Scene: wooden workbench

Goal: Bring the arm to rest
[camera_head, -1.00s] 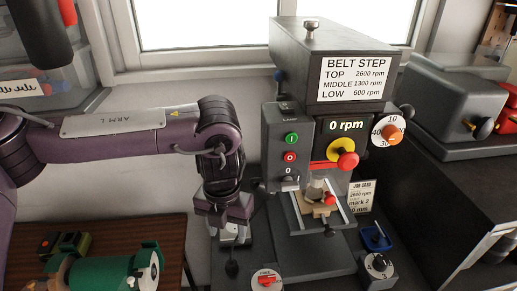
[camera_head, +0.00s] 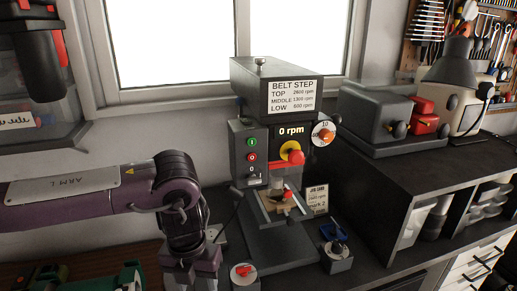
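My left arm (camera_head: 90,195), purple with a grey plate marked "ARM L", comes in from the left. It bends down at the wrist. My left gripper (camera_head: 190,273) is at the bottom edge, left of the drill press; its fingertips are cut off, so I cannot tell whether it is open or shut. The grey drill press (camera_head: 275,150) stands on the bench with a "BELT STEP" sign and a display of 0 rpm. My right arm and gripper are out of view.
A red-knobbed switch box (camera_head: 243,273) stands just right of my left gripper. A small dial box (camera_head: 337,258) and a job card (camera_head: 315,200) are by the press. Green equipment (camera_head: 120,278) lies bottom left. Grey machines (camera_head: 375,120) stand at right.

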